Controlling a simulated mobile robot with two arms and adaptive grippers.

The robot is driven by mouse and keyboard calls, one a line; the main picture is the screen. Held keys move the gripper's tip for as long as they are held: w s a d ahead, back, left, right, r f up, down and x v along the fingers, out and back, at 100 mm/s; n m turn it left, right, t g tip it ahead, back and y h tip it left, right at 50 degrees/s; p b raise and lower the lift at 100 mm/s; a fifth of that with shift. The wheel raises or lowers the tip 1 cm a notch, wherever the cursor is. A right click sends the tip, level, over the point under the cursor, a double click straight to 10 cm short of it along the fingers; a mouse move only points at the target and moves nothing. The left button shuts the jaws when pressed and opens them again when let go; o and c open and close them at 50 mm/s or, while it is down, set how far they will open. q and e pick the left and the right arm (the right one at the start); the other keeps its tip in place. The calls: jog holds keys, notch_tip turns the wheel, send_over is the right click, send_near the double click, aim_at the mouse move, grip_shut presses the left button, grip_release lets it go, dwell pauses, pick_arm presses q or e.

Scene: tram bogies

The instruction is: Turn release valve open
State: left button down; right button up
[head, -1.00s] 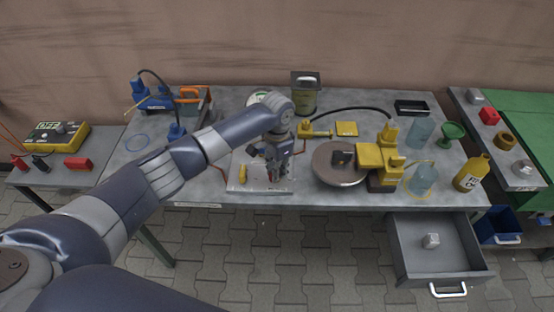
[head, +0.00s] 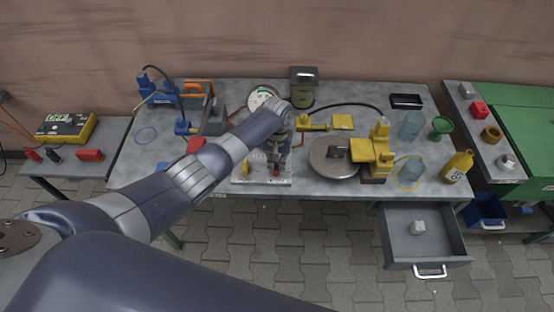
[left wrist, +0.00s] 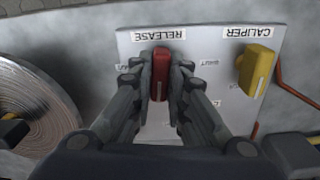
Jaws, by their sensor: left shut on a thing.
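The red release valve handle (left wrist: 161,62) stands on a white panel (left wrist: 195,45) below the RELEASE label, which is upside down in the left wrist view. My left gripper (left wrist: 161,92) is shut on the handle, one finger on each side. The handle points up and down in this view, with a white mark at its lower end. A SHUT label shows to its right; a second label below is partly hidden. In the head view, the gripper (head: 277,160) reaches down over the panel and the red handle (head: 276,172) shows at its tip. My right gripper is not in view.
The yellow caliper handle (left wrist: 256,70) stands beside the release handle, with a red hose past it. A round disc (head: 333,157) and yellow caliper unit (head: 372,153) lie right of the panel. A gauge (head: 262,98) stands behind. A drawer (head: 425,238) hangs open below.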

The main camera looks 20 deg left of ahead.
aim_at(277, 164)
pick_arm(q)
jog(key=shift+r+n+p, duration=0.1)
jog(key=shift+n+p, duration=0.2)
jog(key=shift+n, duration=0.3)
jog(key=c, duration=1.6)
grip_release()
jog(key=shift+o, duration=0.2)
notch_tip(277, 164, up, 12)
